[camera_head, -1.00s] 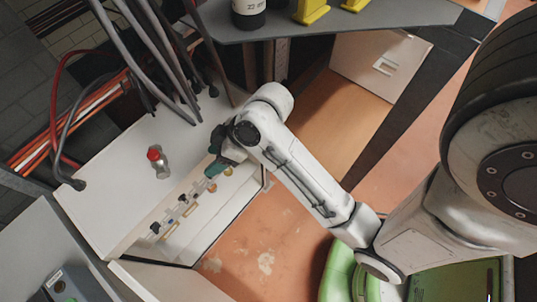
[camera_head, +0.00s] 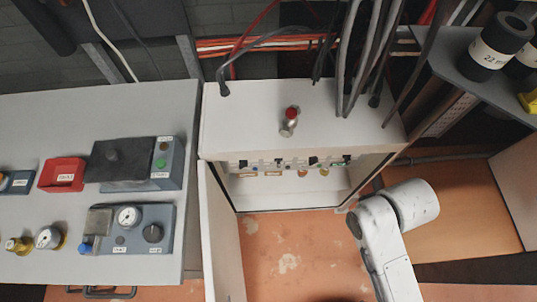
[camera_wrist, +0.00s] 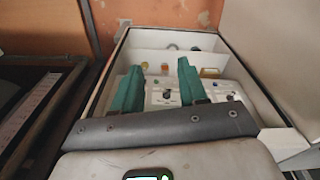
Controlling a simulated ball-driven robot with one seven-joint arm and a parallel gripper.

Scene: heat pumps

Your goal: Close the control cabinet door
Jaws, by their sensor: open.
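The control cabinet (camera_head: 240,125) is a white box in the middle of the head view, with its front open and a row of small switches and coloured parts inside. Its door (camera_head: 221,235) is a pale panel standing open at the cabinet's left side, swung out over the floor. In the wrist view, my gripper (camera_wrist: 158,67) has two green fingers spread apart with nothing between them. The cabinet's open interior (camera_wrist: 155,57) shows behind the fingers. A pale panel (camera_wrist: 277,45) at the right there looks like the door. My gripper is mostly hidden behind my arm in the head view.
A grey panel with gauges and boxes (camera_head: 50,110) is at the left. Grey cables (camera_head: 355,60) hang at the cabinet's back. A wooden shelf (camera_head: 455,210) stands at the right. Orange floor (camera_head: 300,265) is clear in front.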

